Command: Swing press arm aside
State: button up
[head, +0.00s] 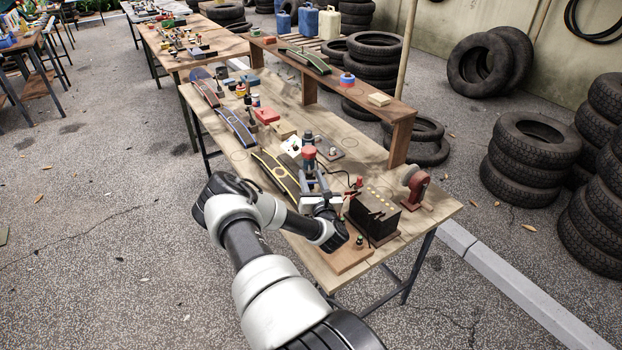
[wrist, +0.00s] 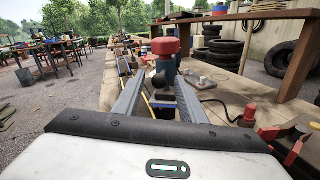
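A small press with a red cap (head: 309,153) and blue-grey body stands on the workbench, straight ahead of my gripper (head: 311,178). In the wrist view its red top (wrist: 166,46) rises beyond the fingertips. A dark round knob (wrist: 158,80), apparently on the press arm, shows between the two grey fingers of my gripper (wrist: 160,85). The fingers are apart, one on each side of the knob, with visible gaps. I cannot tell whether either finger touches it. The rest of the press arm is mostly hidden by my gripper in the head view.
A dark box (head: 374,215) and a red vise-like tool (head: 415,186) stand right of my gripper. A curved yellow-edged strip (head: 275,176) lies to its left. A raised wooden shelf (head: 350,92) runs along the bench's far side. A dark cable (wrist: 222,103) lies close on the right.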

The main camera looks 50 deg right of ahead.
jog(key=v, duration=1.7)
jog(key=shift+s+a, duration=0.15)
jog(key=shift+s, duration=0.1)
